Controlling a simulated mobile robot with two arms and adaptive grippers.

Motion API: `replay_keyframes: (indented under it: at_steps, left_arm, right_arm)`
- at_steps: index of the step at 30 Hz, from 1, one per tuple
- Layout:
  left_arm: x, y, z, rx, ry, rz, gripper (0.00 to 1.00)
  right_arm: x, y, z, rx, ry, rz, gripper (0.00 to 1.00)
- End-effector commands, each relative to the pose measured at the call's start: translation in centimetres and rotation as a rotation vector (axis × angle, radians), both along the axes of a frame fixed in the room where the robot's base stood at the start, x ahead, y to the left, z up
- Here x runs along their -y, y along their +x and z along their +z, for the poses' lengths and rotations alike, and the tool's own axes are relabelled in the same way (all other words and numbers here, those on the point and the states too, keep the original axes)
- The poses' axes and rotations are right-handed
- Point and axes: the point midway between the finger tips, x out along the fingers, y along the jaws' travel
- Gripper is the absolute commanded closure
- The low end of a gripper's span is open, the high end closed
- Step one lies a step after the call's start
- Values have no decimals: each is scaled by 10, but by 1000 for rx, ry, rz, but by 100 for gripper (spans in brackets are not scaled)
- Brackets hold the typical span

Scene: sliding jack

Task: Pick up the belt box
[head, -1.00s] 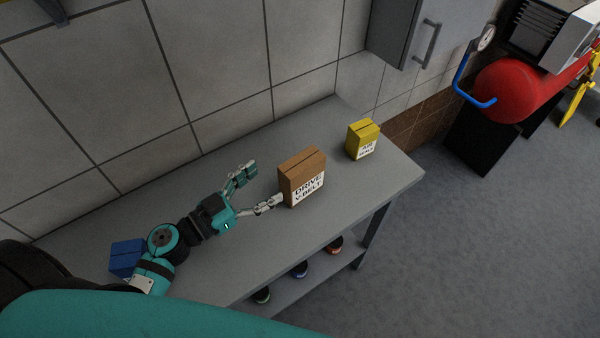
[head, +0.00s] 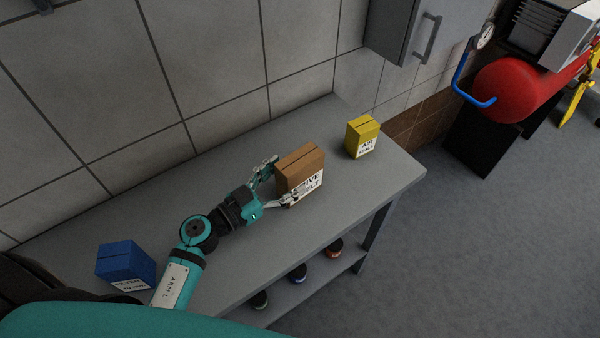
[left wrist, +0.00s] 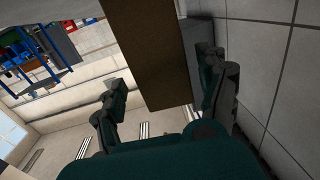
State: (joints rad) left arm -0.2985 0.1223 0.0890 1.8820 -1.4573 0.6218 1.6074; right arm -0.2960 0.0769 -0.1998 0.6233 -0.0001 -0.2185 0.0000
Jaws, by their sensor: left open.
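The belt box (head: 300,167) is a brown carton with a white label reading partly "DRIVE V-BELT". It stands upright on the grey workbench (head: 225,283). My left gripper (head: 279,179) is open at the box's left end, with one finger in front of the labelled face and the other near the back side. The front finger covers part of the label. In the left wrist view the brown box (left wrist: 155,50) stands between the two open fingers (left wrist: 160,95). Whether the fingers touch it cannot be told. My right gripper is not in view.
A yellow box (head: 362,137) stands right of the belt box, near the bench's far end. A blue box (head: 125,262) stands at the left, close to my left arm. Several round items lie on the lower shelf (head: 318,270). A tiled wall (head: 215,60) runs behind the bench.

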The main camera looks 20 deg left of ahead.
Motion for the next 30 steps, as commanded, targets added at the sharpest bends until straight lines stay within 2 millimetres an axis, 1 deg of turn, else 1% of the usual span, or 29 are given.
replay_keyframes:
  at_steps: [2, 7, 10, 14, 20, 30]
  left_arm:
    - [3, 6, 2, 1, -2, 0, 25]
    - [14, 30, 7, 3, -3, -1, 25]
    - [21, 40, 5, 2, -2, 0, 25]
    - [25, 46, 4, 0, 0, 0, 25]
    - [25, 45, 4, 0, 0, 0, 25]
    - [25, 45, 4, 1, 1, 0, 69]
  right_arm:
    - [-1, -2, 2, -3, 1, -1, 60]
    - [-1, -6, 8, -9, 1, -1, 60]
    - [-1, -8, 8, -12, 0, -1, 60]
    - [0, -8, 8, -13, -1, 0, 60]
    - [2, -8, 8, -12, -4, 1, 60]
    - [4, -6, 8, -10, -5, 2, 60]
